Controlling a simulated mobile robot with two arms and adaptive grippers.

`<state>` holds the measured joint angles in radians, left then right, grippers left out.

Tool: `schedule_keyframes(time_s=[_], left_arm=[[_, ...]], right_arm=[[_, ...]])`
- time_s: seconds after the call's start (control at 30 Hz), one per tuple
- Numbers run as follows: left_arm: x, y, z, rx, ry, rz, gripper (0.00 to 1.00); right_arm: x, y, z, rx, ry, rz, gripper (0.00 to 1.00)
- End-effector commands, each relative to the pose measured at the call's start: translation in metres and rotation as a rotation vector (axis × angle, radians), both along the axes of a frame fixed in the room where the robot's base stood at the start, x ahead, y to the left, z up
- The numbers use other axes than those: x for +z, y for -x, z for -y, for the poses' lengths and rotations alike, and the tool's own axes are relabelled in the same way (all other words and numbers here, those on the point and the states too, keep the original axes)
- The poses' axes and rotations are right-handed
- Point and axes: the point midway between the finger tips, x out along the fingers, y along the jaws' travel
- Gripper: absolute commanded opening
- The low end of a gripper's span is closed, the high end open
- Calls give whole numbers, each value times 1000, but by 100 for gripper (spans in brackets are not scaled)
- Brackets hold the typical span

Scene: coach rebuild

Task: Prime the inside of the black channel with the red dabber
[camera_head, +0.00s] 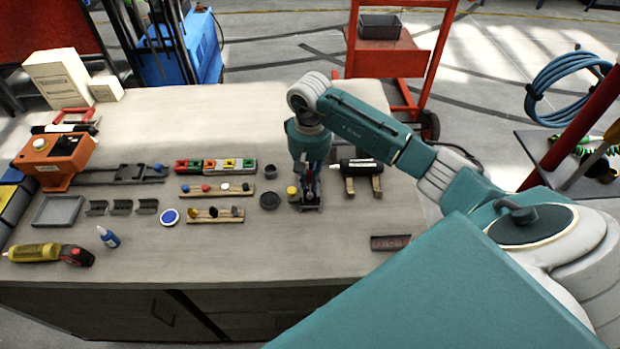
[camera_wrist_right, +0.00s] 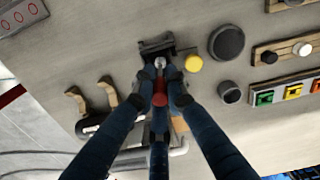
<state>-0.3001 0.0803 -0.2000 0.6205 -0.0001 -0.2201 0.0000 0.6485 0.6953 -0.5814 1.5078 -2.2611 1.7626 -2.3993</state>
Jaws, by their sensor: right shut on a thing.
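My right gripper (camera_head: 310,190) points down at the table and is shut on the red dabber (camera_wrist_right: 160,99). In the right wrist view the gripper (camera_wrist_right: 160,82) has its fingers closed around the dabber, with the red part between them. The pale tip of the dabber lies over the black channel (camera_wrist_right: 156,46), which shows as a dark piece under the gripper in the head view (camera_head: 309,206). I cannot tell whether the tip touches the inside of the channel. The fingers hide part of the channel. My left gripper is not in view.
A yellow-topped pot (camera_wrist_right: 193,63) and a dark round lid (camera_wrist_right: 227,43) stand beside the channel. A black tool on wooden cradles (camera_head: 358,170) is close on the right. Wooden racks (camera_head: 240,191) stand to the left. The front middle of the table (camera_head: 290,260) is clear.

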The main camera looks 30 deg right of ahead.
Motion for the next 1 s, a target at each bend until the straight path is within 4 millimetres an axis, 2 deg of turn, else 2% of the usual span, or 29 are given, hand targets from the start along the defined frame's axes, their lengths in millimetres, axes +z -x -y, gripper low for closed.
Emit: schedule_keyframes(time_s=[0.2,0.3,1.0], left_arm=[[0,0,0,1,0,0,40],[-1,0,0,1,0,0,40],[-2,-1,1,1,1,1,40]], right_arm=[[1,0,0,-2,-1,-1,0],[18,-1,1,-3,1,2,0],[46,0,3,-17,1,2,0]])
